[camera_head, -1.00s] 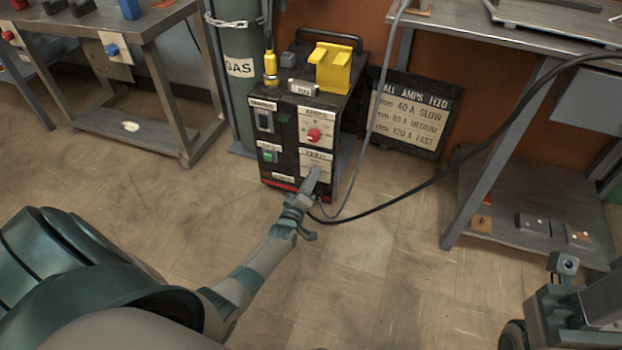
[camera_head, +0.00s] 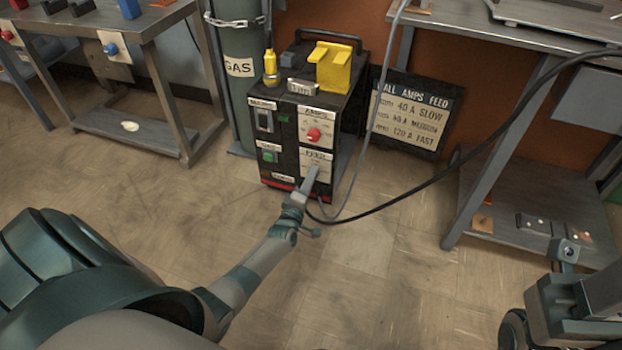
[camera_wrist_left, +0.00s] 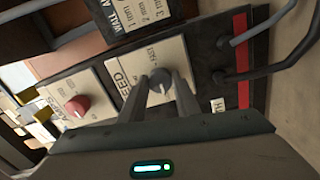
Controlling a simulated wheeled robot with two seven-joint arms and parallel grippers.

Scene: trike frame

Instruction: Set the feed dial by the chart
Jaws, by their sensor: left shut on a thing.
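The welder (camera_head: 313,110) stands on the floor with its control panel facing me. My left gripper (camera_head: 312,180) is at the lower right plate of the panel. In the left wrist view, its fingers (camera_wrist_left: 161,85) are closed around the grey feed dial (camera_wrist_left: 160,79) on the FEED plate (camera_wrist_left: 127,85). FAST is readable beside the dial; its pointer is not clear. The chart (camera_head: 415,112) leans behind the welder and pairs 40 A with SLOW, 80 A with MEDIUM and 120 A with FAST. Part of my right arm shows at lower right; its fingers are not clear.
A red amps knob (camera_head: 313,135) sits above the feed plate. A small thickness tag (camera_head: 300,87) and a yellow block (camera_head: 332,67) are on top of the welder. A black cable (camera_head: 430,192) crosses to the right. The floor in front is clear.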

